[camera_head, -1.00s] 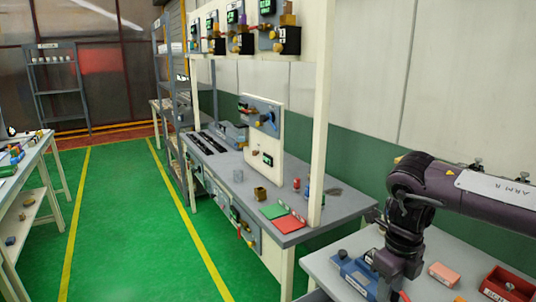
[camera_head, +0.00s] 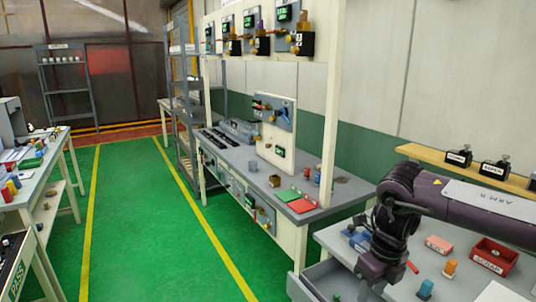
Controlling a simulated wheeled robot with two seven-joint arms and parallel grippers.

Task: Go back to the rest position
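My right arm (camera_head: 455,200), dark with a white label, comes in from the right and bends down over the near right table (camera_head: 455,235). My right gripper (camera_head: 372,287) hangs low at its end, near the table's left edge and an open grey drawer (camera_head: 325,282). Its fingers are too small and dark to read, so I cannot tell whether it is open or holds anything. My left arm and gripper are out of view. A blue fixture (camera_head: 356,238) lies just behind the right gripper, partly hidden by the arm.
The near table holds a red SCRAP tray (camera_head: 493,255), a pink block (camera_head: 438,244) and small orange pieces (camera_head: 449,268). A workbench (camera_head: 240,165) with green and red mats (camera_head: 302,205) stands behind. Another table (camera_head: 35,180) is at left. The green aisle (camera_head: 150,220) is clear.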

